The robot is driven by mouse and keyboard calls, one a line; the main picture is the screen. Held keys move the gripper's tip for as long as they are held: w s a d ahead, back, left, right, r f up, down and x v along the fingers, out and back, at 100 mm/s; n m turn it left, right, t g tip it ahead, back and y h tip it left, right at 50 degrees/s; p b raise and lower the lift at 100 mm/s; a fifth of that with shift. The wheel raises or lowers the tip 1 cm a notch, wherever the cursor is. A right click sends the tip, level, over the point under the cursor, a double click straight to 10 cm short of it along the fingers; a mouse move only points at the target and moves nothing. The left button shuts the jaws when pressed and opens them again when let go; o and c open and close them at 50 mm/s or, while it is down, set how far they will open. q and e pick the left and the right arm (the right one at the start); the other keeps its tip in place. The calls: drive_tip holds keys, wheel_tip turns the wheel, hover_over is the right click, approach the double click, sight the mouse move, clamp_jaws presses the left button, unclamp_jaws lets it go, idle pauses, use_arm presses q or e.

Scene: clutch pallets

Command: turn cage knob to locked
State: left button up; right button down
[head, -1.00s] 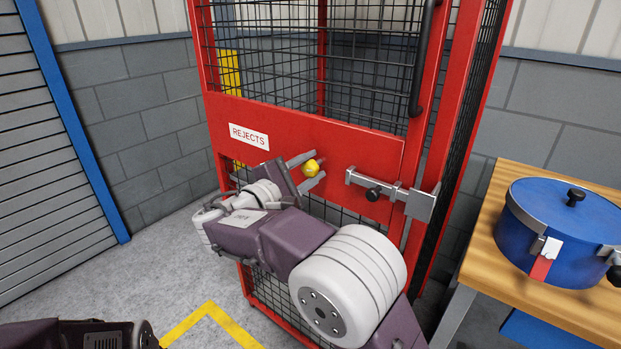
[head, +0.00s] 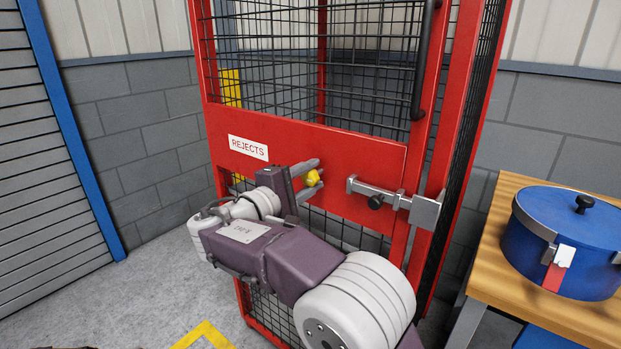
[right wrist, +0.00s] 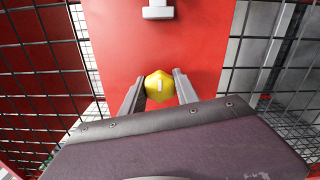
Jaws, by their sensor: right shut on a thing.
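A red mesh cage with a "REJECTS" label (head: 248,147) stands in front of me. Its yellow knob (head: 313,178) sits on the red door panel, left of a grey sliding bolt (head: 376,193). My right gripper (head: 307,179) is shut on the knob, one finger above and one below it in the head view. In the right wrist view the faceted yellow knob (right wrist: 159,86), with a short pale mark on its face, is between the fingers of my right gripper (right wrist: 159,90). I cannot tell from the mark whether it is locked. My left gripper is not in view.
A wooden bench (head: 484,236) stands at the right with a blue lidded pot (head: 560,235) on it. A roller shutter (head: 50,170) is at the left. The grey floor between shutter and cage is clear, with a yellow line (head: 205,335).

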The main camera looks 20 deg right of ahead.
drive_tip(key=c, duration=0.9)
unclamp_jaws()
drive_tip(key=p+v, duration=0.2)
drive_tip(key=v, duration=0.7)
